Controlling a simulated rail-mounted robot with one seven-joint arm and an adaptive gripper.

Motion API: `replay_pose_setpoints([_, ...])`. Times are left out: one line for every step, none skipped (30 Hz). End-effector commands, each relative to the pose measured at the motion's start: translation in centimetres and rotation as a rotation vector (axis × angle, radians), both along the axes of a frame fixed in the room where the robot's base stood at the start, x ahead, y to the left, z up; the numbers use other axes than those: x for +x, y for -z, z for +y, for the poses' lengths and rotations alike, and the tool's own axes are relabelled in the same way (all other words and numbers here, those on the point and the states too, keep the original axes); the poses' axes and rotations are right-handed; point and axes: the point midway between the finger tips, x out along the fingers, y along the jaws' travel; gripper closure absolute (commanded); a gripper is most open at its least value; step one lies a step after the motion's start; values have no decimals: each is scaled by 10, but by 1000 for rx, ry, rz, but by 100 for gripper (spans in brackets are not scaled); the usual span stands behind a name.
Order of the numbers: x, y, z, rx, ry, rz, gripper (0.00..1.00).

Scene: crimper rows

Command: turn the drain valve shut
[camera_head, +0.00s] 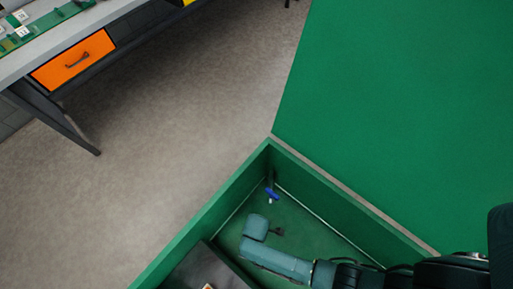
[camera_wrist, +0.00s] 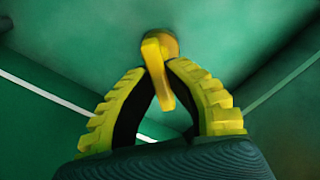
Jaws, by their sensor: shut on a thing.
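In the wrist view, a yellow valve lever (camera_wrist: 155,62) stands out from a round brass-coloured fitting (camera_wrist: 168,42) on a green surface. My gripper (camera_wrist: 158,74) has its two yellow ribbed fingers closed in on the lever, one on each side. The lever's lower end reaches down between the fingers. In the head view, my arm reaches into a green-walled bay, and its wrist hides the yellow lever and the fingertips. A separate blue handle (camera_head: 271,193) shows near the bay's far corner. The pictures do not label which one is the drain valve.
The green bay wall (camera_head: 205,222) borders my arm on the left, and another wall (camera_head: 345,205) on the right. A dark block (camera_head: 205,270) lies close to my wrist. A workbench with an orange drawer (camera_head: 74,60) stands far off; the floor between is clear.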

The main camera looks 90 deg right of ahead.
Motion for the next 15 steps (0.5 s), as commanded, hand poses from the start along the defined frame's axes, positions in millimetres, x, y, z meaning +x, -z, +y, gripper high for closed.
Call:
replay_pose_setpoints([-1, -2, 1, 2, 44, 3, 100])
replay_pose_setpoints([-1, -2, 1, 2, 73, 4, 100])
replay_pose_setpoints([-2, -2, 1, 2, 110, 4, 100])
replay_pose_setpoints([-2, -2, 1, 2, 139, 4, 100])
replay_pose_setpoints([-2, -1, 1, 2, 168, 4, 100])
replay_pose_setpoints([-2, -1, 1, 2, 205, 5, 100])
replay_pose_setpoints([-2, -1, 1, 2, 234, 4, 100])
replay_pose_setpoints([-2, -1, 1, 1, 263, 3, 100])
replay_pose_setpoints([-2, -1, 1, 1, 300, 3, 100])
replay_pose_setpoints([-2, -1, 1, 1, 329, 3, 100])
replay_pose_setpoints([-2, -1, 1, 2, 358, 5, 100])
replay_pose_setpoints([-2, 0, 1, 2, 395, 5, 100])
replay_pose_setpoints([-2, 0, 1, 1, 423, 4, 100])
replay_pose_setpoints([-2, 0, 1, 1, 452, 3, 100])
replay_pose_setpoints([-2, 0, 1, 1, 488, 4, 100])
